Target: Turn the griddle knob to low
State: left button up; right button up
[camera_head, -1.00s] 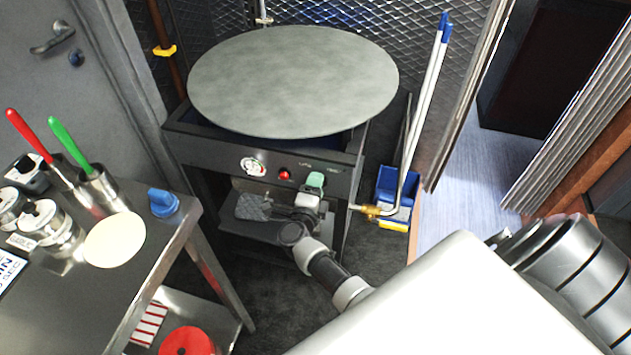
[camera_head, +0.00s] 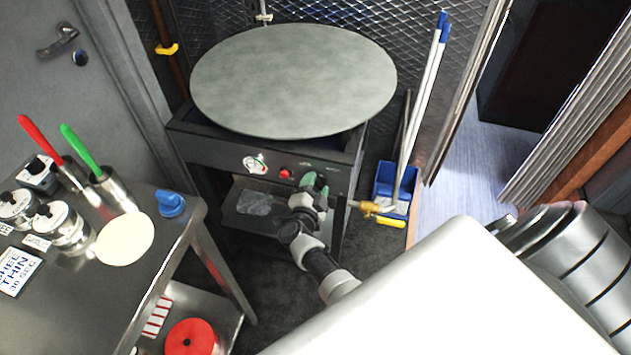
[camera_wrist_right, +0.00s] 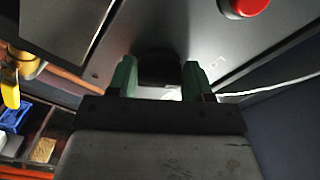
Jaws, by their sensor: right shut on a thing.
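The griddle, a large round grey plate (camera_head: 293,80), sits on a dark stand with a black front panel (camera_head: 215,150). The panel carries a white dial (camera_head: 255,163) and a red button (camera_head: 285,173), which also shows in the right wrist view (camera_wrist_right: 243,5). My right gripper (camera_head: 315,183) is at the panel, right of the red button. In the right wrist view its green-tipped fingers (camera_wrist_right: 160,78) are on either side of the dark griddle knob (camera_wrist_right: 160,66) and shut on it. The knob's pointer and setting cannot be read. My left gripper is out of view.
A brass valve (camera_head: 370,207) sticks out right of the stand, beside a blue bucket (camera_head: 382,184) with white-handled tools. A steel table (camera_head: 140,262) with canisters, red and green handled tools and a pale disc stands at left.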

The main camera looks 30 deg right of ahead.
jog(key=shift+f, duration=0.1)
dwell(0.3)
jog(key=o, duration=0.9)
jog(key=shift+c, duration=0.2)
jog(key=shift+a, duration=0.1)
